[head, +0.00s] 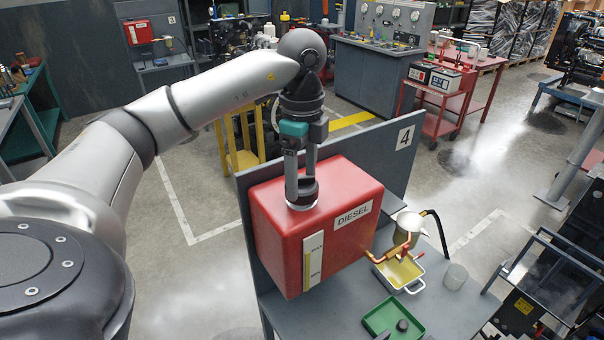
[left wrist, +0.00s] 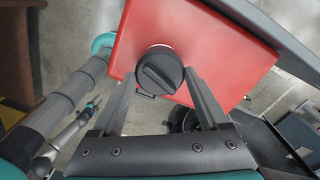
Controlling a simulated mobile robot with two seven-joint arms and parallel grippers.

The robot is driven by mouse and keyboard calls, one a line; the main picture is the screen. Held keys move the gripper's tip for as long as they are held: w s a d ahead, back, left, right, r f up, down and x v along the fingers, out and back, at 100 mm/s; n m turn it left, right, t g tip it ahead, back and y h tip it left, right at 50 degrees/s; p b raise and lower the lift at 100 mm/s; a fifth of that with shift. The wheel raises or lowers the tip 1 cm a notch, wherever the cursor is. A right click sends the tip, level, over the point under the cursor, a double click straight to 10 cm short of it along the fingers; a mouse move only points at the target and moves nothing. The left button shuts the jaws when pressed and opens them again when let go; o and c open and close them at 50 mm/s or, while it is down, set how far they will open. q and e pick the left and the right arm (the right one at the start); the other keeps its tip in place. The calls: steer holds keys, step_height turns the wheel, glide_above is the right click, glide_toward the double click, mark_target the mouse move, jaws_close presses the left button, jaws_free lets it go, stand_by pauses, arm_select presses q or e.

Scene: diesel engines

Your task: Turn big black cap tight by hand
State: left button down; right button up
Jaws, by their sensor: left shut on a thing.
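The red diesel tank (head: 345,215) stands on a grey bench, with a white DIESEL label and a MIN/MAX level gauge on its front. The big black cap (head: 302,187) sits upright on top of the tank, over a pale neck. In the left wrist view the cap (left wrist: 160,70) is round with a raised grip ridge. My left gripper (head: 301,180) points straight down and is shut on the cap, one finger at each side. It also shows in the left wrist view (left wrist: 160,82). I cannot tell how tightly the cap is seated.
A grey panel (head: 400,165) marked 4 stands behind the tank.

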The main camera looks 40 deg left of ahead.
mark_target(302, 177)
arm_select(q)
steer(key=shift+m, duration=0.3)
jaws_free()
steer(key=shift+r, duration=3.5)
